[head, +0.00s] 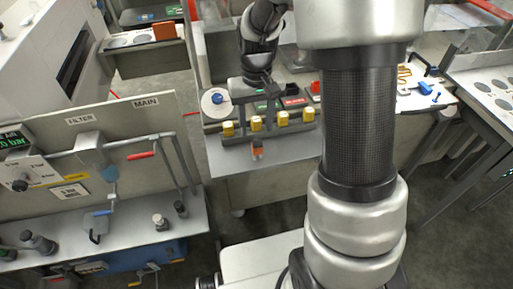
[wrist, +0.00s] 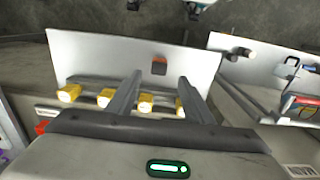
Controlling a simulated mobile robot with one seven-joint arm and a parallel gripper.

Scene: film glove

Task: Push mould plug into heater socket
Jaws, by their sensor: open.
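A small orange block with a dark part (head: 257,148) lies on the grey bench (head: 225,160), in front of a row of yellow-capped pieces (head: 256,123). It may be the mould plug; I cannot tell for certain. In the wrist view, the orange block (wrist: 159,66) shows beyond and between my fingertips, apart from them. My gripper (wrist: 160,80) is open and empty. Its fingers point down over the bench, near the yellow row (wrist: 105,98). In the head view, my gripper (head: 256,108) is above the bench's left part. I cannot make out the heater socket.
A white disc with a blue knob (head: 216,98) sits at the bench's left. Small blue parts (head: 428,88) lie on the right part. A panel marked FILTER and MAIN (head: 110,125), with pipes and a red handle, stands at the left.

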